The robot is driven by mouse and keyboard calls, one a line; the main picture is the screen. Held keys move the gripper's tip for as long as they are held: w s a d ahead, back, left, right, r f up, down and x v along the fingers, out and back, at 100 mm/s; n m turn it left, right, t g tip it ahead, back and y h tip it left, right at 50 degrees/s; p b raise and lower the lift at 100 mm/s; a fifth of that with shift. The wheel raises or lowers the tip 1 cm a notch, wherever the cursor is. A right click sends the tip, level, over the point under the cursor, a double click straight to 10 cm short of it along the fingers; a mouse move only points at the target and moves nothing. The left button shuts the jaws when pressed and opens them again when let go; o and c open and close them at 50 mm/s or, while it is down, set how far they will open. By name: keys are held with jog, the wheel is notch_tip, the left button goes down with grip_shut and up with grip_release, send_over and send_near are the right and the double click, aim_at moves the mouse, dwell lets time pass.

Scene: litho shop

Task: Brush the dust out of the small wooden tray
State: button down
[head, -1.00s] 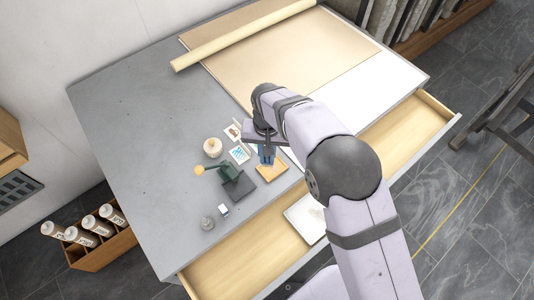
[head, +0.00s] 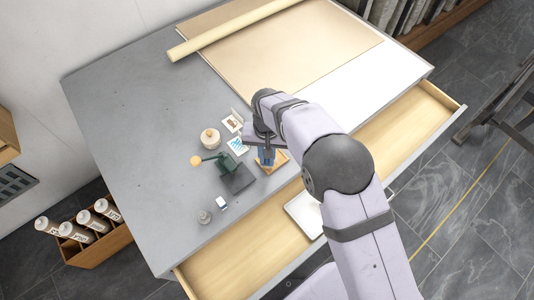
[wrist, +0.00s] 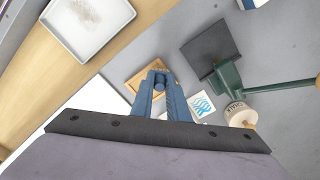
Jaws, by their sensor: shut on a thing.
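The small wooden tray (head: 283,159) lies on the grey tabletop beside the green press; it also shows in the wrist view (wrist: 134,68), partly behind my fingers. My gripper (head: 266,160) is directly over the tray, its blue fingers pointing down. In the wrist view my gripper (wrist: 160,78) is shut on a dark blue, round-ended thing (wrist: 159,84), which may be the brush's handle. Its lower end is hidden, so I cannot tell whether bristles touch the tray. Dust inside the wooden tray cannot be made out.
The green press (head: 232,173) with its lever stands left of the tray. A lidded pot (head: 210,138), picture cards (head: 237,146), a small block (head: 221,203) and a grey weight (head: 204,216) are nearby. The open drawer (head: 235,258) holds a white tray (wrist: 116,14) with grey specks.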

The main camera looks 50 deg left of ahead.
jog(key=shift+w+f, duration=0.15)
jog(key=shift+f, duration=0.35)
jog(key=shift+w+b, duration=0.4)
jog(key=shift+w, duration=2.3)
jog(key=shift+s+p, duration=0.5)
jog(key=shift+s, duration=2.25)
jog(key=shift+s+r+p, duration=0.1)
jog(key=shift+r+p, duration=0.2)
jog(key=shift+r, duration=0.05)
jog(key=shift+r+p, duration=2.05)
jog(key=shift+r, duration=1.55)
